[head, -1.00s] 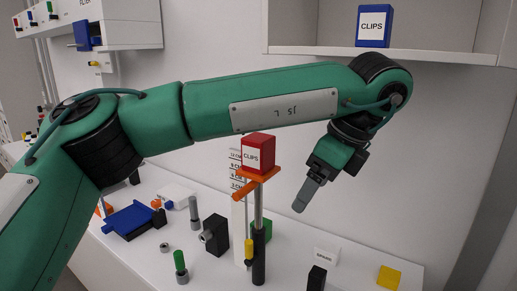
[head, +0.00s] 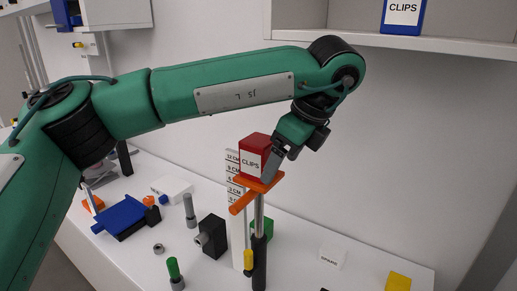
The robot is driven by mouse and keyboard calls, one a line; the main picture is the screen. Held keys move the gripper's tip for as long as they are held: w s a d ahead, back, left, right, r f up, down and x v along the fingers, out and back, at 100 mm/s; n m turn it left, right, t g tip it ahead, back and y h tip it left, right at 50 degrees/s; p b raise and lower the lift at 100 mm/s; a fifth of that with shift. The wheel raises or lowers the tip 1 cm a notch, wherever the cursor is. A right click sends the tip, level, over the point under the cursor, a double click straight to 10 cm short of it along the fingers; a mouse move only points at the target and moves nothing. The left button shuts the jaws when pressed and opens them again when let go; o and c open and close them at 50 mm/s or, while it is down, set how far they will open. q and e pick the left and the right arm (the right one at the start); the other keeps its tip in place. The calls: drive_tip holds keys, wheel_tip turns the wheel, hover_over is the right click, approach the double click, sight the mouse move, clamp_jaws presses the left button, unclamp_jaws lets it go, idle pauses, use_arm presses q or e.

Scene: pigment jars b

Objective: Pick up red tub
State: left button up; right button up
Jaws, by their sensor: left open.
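The red tub (head: 256,147), with a white label reading CLIPS, stands upright on a small orange platform (head: 243,203) on top of a metal post. My left gripper (head: 272,168) is open and close against the tub's right side, its visible finger pointing down and left near the platform. The other finger is hidden, so I cannot tell whether the tub lies between the fingers. My right gripper is not in view.
A blue CLIPS box (head: 404,16) sits on the shelf (head: 400,41) at the upper right. The white table (head: 200,266) holds a blue block (head: 123,216), a black block (head: 211,237), a green block (head: 262,229) and a yellow block (head: 398,282). A height scale stands behind the post.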

sight(267, 141)
use_arm(q)
drive_tip(key=w+a, duration=0.1)
drive_tip(key=w+a+p, duration=0.1)
drive_tip(key=a+p, duration=0.1)
drive_tip(key=a, duration=0.1)
drive_tip(key=shift+w+r, duration=0.25)
drive_tip(key=shift+w, duration=0.15)
drive_tip(key=shift+w+a+f+p, duration=0.45)
drive_tip(key=shift+a+f+p, duration=0.1)
drive_tip(key=shift+a+p, duration=0.15)
drive_tip(key=shift+f, duration=0.2)
drive_tip(key=shift+d+f, duration=0.1)
drive_tip(key=shift+d, duration=0.1)
drive_tip(key=shift+a, duration=0.15)
drive_tip(key=c, duration=1)
drive_tip(key=shift+c, duration=0.6)
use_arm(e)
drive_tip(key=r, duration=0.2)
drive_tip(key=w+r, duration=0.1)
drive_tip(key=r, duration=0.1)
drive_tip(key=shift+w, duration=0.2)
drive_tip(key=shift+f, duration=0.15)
